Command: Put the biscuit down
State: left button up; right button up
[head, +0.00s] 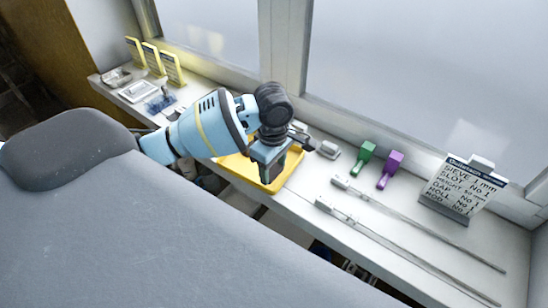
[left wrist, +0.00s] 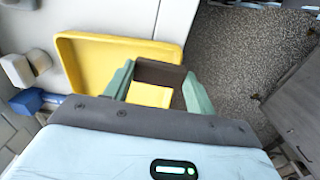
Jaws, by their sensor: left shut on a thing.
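My left gripper (head: 269,172) is over the yellow tray (head: 233,166) on the white sill, its fingers pointing down. In the left wrist view its two green fingers (left wrist: 159,82) are shut on a brown biscuit (left wrist: 160,73), which spans the gap between them. The yellow tray (left wrist: 85,63) lies beyond and below the biscuit in that view, and part of its floor shows between the fingers. I cannot tell whether the biscuit touches the tray. In the head view the biscuit is hard to make out against the fingers. My right gripper is not in view.
A green scoop-like tool (head: 365,155) and a purple one (head: 391,167) lie right of the tray. Two thin rods (head: 420,226) lie along the sill, near a lettered sign (head: 463,187). Yellow cards (head: 153,58) and small dishes (head: 137,91) stand at the far left.

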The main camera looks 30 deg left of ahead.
pick_arm(q)
jog(key=shift+w+a+f, duration=0.1)
jog(key=shift+w+a, duration=0.4)
jog(key=shift+w, duration=0.4)
jog(key=shift+w+a+f, duration=0.1)
jog(key=shift+w+a, duration=0.4)
jog(key=shift+w, duration=0.45)
jog(key=shift+w+a+f, duration=0.1)
jog(key=shift+w+a, duration=0.4)
jog(key=shift+w, duration=0.4)
jog(key=shift+w+a+f, duration=0.1)
jog(key=shift+w+f, duration=0.1)
jog(key=shift+f, duration=1.55)
jog(key=shift+f, duration=0.1)
jog(key=o, duration=0.8)
jog(key=shift+c, duration=0.2)
notch_tip(320, 180, up, 12)
